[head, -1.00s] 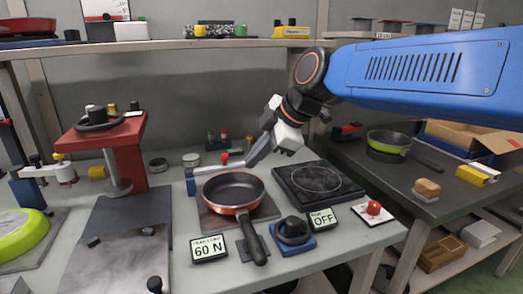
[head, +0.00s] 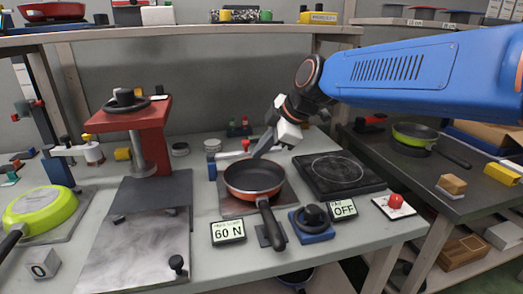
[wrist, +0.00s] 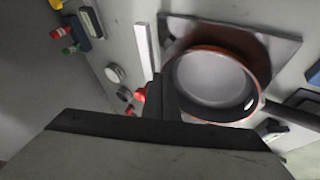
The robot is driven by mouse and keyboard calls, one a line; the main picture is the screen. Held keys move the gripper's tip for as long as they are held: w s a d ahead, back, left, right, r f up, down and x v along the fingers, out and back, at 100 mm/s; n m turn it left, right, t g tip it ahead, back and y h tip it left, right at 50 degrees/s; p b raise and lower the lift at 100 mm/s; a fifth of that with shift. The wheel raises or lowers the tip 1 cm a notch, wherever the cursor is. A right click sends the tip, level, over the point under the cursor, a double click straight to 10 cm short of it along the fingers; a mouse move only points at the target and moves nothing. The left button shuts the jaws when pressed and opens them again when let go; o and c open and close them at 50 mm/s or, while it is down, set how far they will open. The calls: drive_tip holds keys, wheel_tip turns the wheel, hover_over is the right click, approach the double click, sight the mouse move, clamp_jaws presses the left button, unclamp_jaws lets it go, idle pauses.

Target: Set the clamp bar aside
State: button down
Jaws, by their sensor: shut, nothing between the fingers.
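The clamp bar (head: 231,156) is a thin pale metal bar just behind the frying pan, with a blue post at its left end and a red knob near its right end. In the wrist view the bar (wrist: 142,47) runs beside the pan's plate, with the red knob (wrist: 140,95) close to my fingers. The black pan with an orange-red outside (head: 253,178) sits on a dark plate, its handle toward the front. My gripper (head: 258,153) is shut and empty, pointing down beside the bar's right end; I cannot tell whether it touches.
A black hotplate (head: 338,173) lies right of the pan. A 60 N display (head: 228,232), a blue-based knob (head: 312,217) and an OFF display (head: 343,209) stand in front. A red press (head: 150,135) stands at left. A shelf (head: 200,40) runs along the back.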

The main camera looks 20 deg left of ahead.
drive_tip(key=shift+w+a, duration=0.1)
drive_tip(key=shift+w, duration=0.15)
drive_tip(key=shift+w+a, duration=0.25)
drive_tip(key=shift+w, duration=0.35)
drive_tip(key=shift+w+a+n+g, duration=0.1)
drive_tip(key=shift+w+n+g, duration=0.2)
drive_tip(key=shift+w+n, duration=0.15)
drive_tip(key=shift+w+a+n+g, duration=0.35)
drive_tip(key=shift+w+n+g, duration=0.3)
drive_tip(key=shift+n, duration=0.5)
drive_tip(key=shift+w+a+n+g, duration=0.85)
drive_tip(key=shift+w+a+n, duration=0.1)
drive_tip(key=shift+n, duration=0.25)
drive_tip(key=shift+w+a+n+g, duration=0.75)
drive_tip(key=shift+a+n, duration=0.2)
drive_tip(key=shift+n, duration=0.15)
drive_tip(key=shift+d, duration=0.1)
